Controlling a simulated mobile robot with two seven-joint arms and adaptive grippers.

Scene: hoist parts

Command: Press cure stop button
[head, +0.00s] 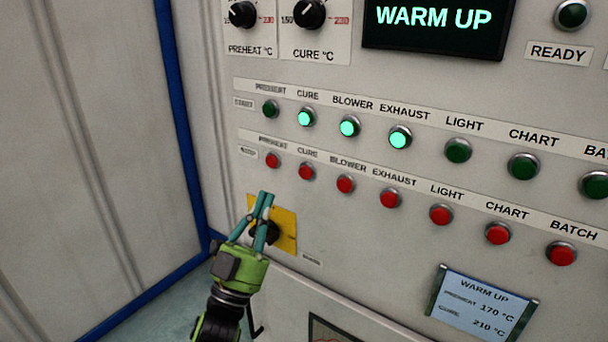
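The cure stop button (306,172) is the red button under the CURE label in the lower row, second from the left. Nothing covers it. The green cure start button (306,118) above it is lit. My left gripper (265,195) is below and left of the cure stop button, in front of a yellow plate (286,225) with a dark knob on it. Its teal fingertips are together with nothing between them, pointing up, apart from the button in the picture. My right gripper is not in view.
The red preheat stop button (273,160) is just left of the cure one, and the blower stop button (345,184) is just right. More red buttons continue right. A display (436,20) reads WARM UP. A blue-framed wall (90,150) stands on the left.

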